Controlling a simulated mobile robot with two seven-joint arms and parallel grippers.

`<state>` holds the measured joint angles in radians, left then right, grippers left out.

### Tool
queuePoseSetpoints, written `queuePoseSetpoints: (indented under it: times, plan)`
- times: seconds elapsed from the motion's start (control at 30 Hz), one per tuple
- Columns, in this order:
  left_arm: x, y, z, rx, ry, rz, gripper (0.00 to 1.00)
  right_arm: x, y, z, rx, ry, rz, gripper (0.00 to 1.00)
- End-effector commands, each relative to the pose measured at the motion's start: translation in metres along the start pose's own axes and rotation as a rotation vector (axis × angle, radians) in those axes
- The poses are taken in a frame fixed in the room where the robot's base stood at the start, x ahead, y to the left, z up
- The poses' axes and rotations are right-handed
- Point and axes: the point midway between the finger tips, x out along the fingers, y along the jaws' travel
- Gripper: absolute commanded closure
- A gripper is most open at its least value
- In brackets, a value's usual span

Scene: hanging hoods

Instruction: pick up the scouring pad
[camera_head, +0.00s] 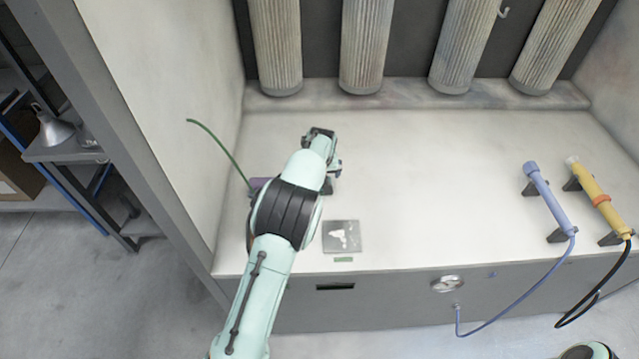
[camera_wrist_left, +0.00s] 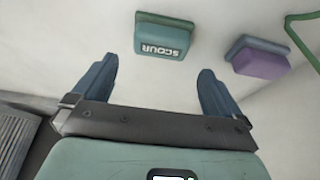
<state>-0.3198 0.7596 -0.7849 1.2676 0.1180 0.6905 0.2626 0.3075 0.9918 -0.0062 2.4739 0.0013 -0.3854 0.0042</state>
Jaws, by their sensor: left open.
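The scouring pad (camera_wrist_left: 162,38) is a teal block with a green edge, marked SCOUR, lying on the pale surface in the left wrist view. My left gripper (camera_wrist_left: 157,66) is open and empty. The pad lies ahead of the fingertips, roughly between their lines, and apart from them. In the head view my left arm reaches over the bench, and I cannot make out the pad there; the arm may cover it. My right gripper is not in view.
In the head view a square plate (camera_head: 341,243) lies near the front edge. Blue (camera_head: 549,199) and yellow (camera_head: 600,200) tools rest on holders. The bench's middle is clear.

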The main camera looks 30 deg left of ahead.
Motion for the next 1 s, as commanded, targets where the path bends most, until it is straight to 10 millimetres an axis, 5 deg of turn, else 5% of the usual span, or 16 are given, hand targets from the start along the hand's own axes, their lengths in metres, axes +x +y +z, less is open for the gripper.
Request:
queuePoseSetpoints:
  times: [0.63,0.93,1.0]
  plan:
    - [0.075,-0.002,0.001,0.001,0.002,0.000,0.00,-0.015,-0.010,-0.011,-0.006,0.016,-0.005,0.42]
    - [0.081,-0.002,0.002,0.001,0.002,0.002,0.00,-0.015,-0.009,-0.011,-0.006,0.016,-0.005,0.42]
    - [0.081,-0.002,0.002,0.001,0.001,0.002,0.23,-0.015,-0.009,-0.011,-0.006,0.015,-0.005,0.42]
